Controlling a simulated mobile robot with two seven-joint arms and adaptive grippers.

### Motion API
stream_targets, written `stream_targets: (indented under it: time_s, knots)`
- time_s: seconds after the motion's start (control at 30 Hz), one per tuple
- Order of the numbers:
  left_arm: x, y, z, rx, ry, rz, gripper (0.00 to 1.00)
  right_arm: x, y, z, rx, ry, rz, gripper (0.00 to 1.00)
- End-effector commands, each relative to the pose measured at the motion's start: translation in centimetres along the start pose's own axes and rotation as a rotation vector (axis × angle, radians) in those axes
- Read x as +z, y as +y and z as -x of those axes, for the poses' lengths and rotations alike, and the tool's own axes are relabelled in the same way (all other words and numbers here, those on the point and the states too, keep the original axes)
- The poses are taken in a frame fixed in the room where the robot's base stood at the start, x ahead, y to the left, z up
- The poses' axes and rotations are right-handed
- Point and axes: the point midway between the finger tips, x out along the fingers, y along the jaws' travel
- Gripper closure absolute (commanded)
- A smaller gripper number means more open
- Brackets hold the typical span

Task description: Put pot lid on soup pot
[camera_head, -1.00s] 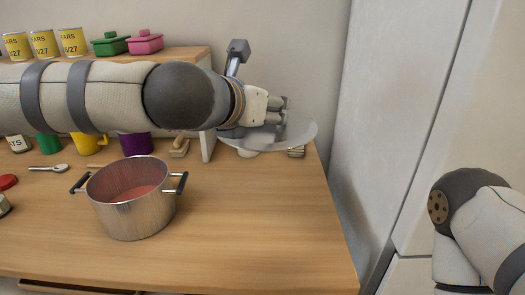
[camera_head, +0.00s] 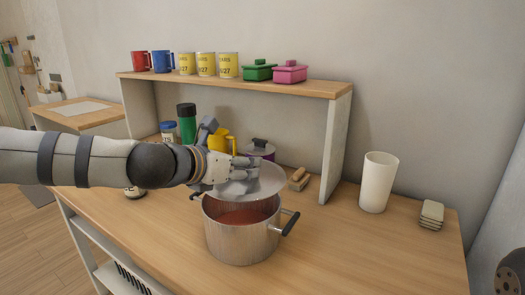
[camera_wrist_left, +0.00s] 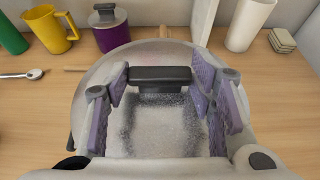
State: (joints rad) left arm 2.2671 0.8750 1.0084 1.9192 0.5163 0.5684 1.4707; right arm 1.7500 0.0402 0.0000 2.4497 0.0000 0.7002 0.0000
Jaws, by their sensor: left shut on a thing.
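The silver soup pot (camera_head: 238,244) with black side handles and red soup inside stands upright on the wooden table. My right gripper is out of view.
A shelf (camera_head: 240,88) with mugs, cans and two small lidded dishes spans the table's back. A purple pot (camera_wrist_left: 108,30) and a yellow jug (camera_wrist_left: 50,28) stand behind the lid. A white cup (camera_head: 378,182) and stacked coasters (camera_head: 432,214) stand at right. The front right table is clear.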

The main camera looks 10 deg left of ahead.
Motion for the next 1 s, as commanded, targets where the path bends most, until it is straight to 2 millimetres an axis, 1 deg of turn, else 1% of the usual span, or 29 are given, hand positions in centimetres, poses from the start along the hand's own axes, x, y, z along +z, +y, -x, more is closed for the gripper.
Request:
stream_targets:
  time_s: [0.1,0.4,0.43,0.6,0.7,0.83,1.0]
  knots:
    - [-0.1,0.3,0.1,-0.002,-0.003,-0.001,0.89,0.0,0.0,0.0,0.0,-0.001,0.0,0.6]
    - [0.0,0.3,0.2,-0.001,-0.003,-0.001,0.89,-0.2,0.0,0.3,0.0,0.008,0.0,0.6]
    - [-0.2,0.3,0.2,-0.002,-0.001,0.0,0.89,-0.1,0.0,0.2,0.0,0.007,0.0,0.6]
    - [-2.7,0.3,-0.9,-0.003,0.011,0.004,0.89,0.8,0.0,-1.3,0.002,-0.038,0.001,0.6]
    - [-3.7,0.3,-1.4,-0.003,0.01,0.004,0.89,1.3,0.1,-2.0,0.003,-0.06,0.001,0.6]
    - [-4.4,0.3,-1.6,-0.003,0.007,0.002,0.89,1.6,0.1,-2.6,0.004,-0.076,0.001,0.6]
    - [-4.5,0.3,-1.7,-0.001,0.001,0.0,0.89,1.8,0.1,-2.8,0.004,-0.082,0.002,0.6]
